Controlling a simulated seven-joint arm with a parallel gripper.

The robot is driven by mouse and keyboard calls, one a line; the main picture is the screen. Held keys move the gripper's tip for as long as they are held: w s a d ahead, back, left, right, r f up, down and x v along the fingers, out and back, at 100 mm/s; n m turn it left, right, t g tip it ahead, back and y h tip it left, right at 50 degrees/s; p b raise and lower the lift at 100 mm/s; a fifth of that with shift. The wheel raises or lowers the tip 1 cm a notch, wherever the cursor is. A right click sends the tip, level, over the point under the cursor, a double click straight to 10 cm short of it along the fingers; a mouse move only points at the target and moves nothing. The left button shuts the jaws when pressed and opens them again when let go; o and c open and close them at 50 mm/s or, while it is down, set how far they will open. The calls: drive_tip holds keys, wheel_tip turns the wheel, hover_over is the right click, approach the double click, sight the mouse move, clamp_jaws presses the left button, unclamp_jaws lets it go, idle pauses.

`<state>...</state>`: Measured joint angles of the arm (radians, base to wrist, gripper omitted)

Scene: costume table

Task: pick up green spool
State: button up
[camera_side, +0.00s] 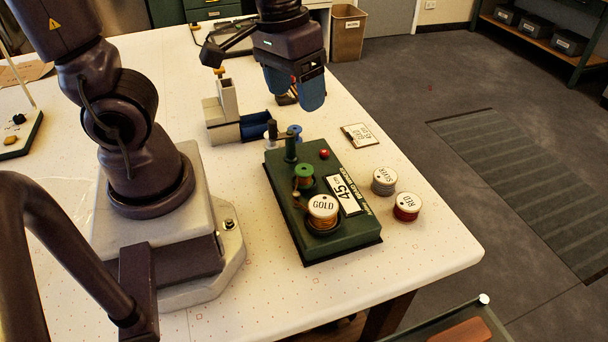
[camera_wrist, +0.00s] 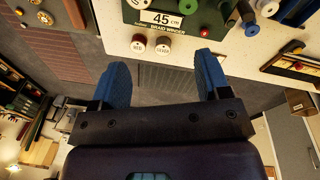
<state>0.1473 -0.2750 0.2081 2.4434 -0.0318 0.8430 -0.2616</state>
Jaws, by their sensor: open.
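A small green spool (camera_side: 304,177) with a brownish core sits on the dark green winder (camera_side: 352,245), between the green post and the gold spool (camera_side: 323,207). A green cylinder that is probably this spool (camera_wrist: 188,6) is cut off by the top edge of the wrist view. My gripper (camera_side: 292,92) hangs above the table behind the winder, well apart from the green spool. Its blue fingers are spread with nothing between them, as the wrist view (camera_wrist: 162,68) also shows.
Silver (camera_side: 384,181) and red (camera_side: 407,206) spools stand right of the winder, near the table edge. A small card (camera_side: 360,135) lies at the right. The front right tabletop is clear.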

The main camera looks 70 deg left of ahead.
wheel_tip(320, 180, down, 6)
drive_tip(key=w+a+r+n+g, duration=0.1)
drive_tip(key=w+a+n+g, duration=0.1)
drive_tip(key=n, duration=1.5)
hover_over(305, 169)
drive_tip(key=shift+t+y, duration=0.3)
drive_tip(key=shift+y, duration=0.1)
drive_tip(key=f, duration=1)
drive_tip(key=shift+w+a+f, duration=0.15)
drive_tip(key=shift+w+a, duration=0.05)
drive_tip(key=f, duration=0.4)
drive_tip(key=shift+s+d, duration=0.2)
drive_tip(key=shift+s, duration=0.1)
drive_tip(key=shift+f, duration=0.65)
drive_tip(key=c, duration=1.1)
drive_tip(key=shift+w+r, duration=0.1)
drive_tip(key=shift+r, duration=0.05)
